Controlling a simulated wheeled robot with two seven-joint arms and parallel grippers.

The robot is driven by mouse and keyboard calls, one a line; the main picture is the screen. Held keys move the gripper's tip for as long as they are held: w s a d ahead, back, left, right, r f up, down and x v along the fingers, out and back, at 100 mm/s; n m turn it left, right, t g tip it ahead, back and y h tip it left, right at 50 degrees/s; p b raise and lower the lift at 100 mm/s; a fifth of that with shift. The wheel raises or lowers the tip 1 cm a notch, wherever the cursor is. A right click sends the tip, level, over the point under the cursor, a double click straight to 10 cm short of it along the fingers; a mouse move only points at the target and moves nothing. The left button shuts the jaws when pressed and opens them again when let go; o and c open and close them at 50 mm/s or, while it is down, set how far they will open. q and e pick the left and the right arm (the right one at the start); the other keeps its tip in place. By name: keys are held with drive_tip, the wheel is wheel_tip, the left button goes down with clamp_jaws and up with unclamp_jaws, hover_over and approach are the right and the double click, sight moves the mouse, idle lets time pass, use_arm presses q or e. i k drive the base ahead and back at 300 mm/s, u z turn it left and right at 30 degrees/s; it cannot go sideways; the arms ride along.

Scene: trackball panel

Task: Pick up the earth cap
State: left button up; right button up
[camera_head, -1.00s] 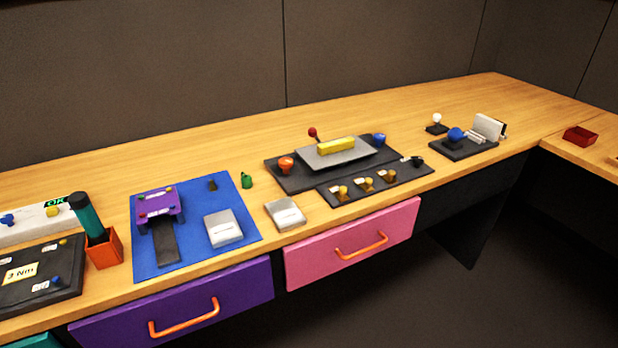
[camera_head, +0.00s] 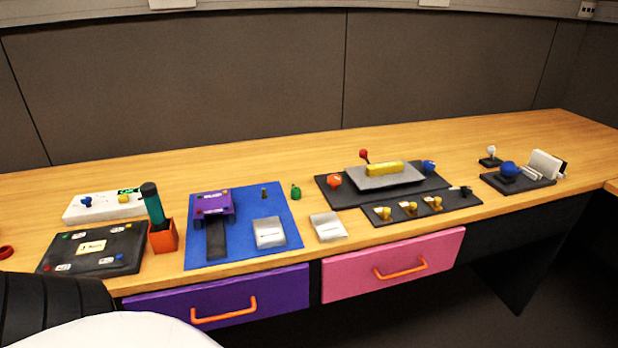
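No part is clearly marked as the earth cap. A small green piece (camera_head: 296,192), which may be it, stands upright on the bare wood just right of the blue mat (camera_head: 285,222). Nothing touches it. On the mat are a purple fixture (camera_head: 213,202) with a dark ramp, a small dark peg (camera_head: 264,194) and a silver box (camera_head: 269,232). Neither gripper is in view. Only a dark ribbed part and a white rounded part of my body show at the lower left.
An orange holder (camera_head: 163,237) with a green-and-black tool and a black "3 Nm" board (camera_head: 92,247) stand left. A second silver box (camera_head: 328,227) and a dark panel (camera_head: 330,196) with a grey plate stand right. Bare wood lies behind the green piece.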

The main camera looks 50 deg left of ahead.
sight(295, 191)
drive_tip(key=k, duration=0.45)
drive_tip(key=u, duration=0.9)
